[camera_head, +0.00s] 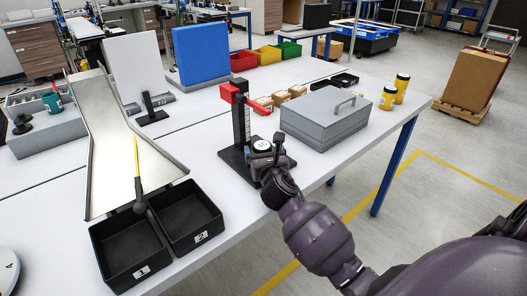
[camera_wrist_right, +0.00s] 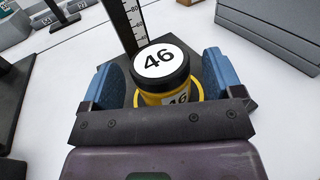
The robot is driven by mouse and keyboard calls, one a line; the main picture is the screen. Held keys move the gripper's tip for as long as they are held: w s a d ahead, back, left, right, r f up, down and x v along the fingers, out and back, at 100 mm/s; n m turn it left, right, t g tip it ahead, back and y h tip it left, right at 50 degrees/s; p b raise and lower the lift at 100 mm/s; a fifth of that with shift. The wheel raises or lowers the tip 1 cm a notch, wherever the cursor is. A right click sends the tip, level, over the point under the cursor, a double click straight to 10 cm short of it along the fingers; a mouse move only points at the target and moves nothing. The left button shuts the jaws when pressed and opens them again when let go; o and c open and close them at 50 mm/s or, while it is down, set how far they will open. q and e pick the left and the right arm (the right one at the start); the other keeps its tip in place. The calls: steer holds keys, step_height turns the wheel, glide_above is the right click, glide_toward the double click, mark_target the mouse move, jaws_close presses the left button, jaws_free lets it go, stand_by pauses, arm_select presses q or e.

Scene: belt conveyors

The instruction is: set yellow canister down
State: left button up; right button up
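The yellow canister (camera_wrist_right: 165,75) has a black lid with a white disc marked 46. It stands upright on the black base of a measuring stand (camera_head: 240,125), inside a yellow ring, and its white top also shows in the head view (camera_head: 262,146). My right gripper (camera_wrist_right: 163,88) is around the canister, one blue-padded finger on each side. Narrow gaps seem to show between pads and canister, so the fingers look open. The lower canister is partly hidden by my gripper's front bar. My left gripper is not in view.
A grey lidded box (camera_head: 325,120) stands right of the stand. Two yellow canisters (camera_head: 388,98) stand beyond it near the table's right edge. Black trays 1 (camera_head: 127,250) and 2 (camera_head: 187,217) lie left, below a metal chute (camera_head: 115,150). Cardboard boxes (camera_head: 281,97) are behind the stand.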

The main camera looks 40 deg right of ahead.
steer(key=shift+r, duration=0.25)
steer(key=p+v, duration=0.1)
steer(key=v, duration=1.1)
steer(key=shift+f, duration=0.1)
steer(key=shift+s+d+f+m, duration=0.1)
steer(key=shift+s+f+m, duration=0.2)
steer(key=shift+m, duration=0.4)
steer(key=s+a+f+m+g+y, duration=0.2)
steer(key=s+f+m+g, duration=0.25)
steer(key=s+m, duration=0.45)
steer(key=s+a+f+m+g+y, duration=0.25)
steer(key=s+m+g, duration=0.25)
steer(key=s+m, duration=0.45)
steer(key=s+a+f+m+g+y, duration=0.15)
steer(key=s+f+m+g, duration=0.25)
steer(key=s+m, duration=0.55)
steer(key=w+f+m+t, duration=0.1)
steer(key=w+f+t, duration=0.7)
steer(key=w+f, duration=0.1)
steer(key=shift+w+d+f+y, duration=0.15)
steer(key=shift+w+f+y, duration=0.2)
steer(key=shift+f, duration=0.35)
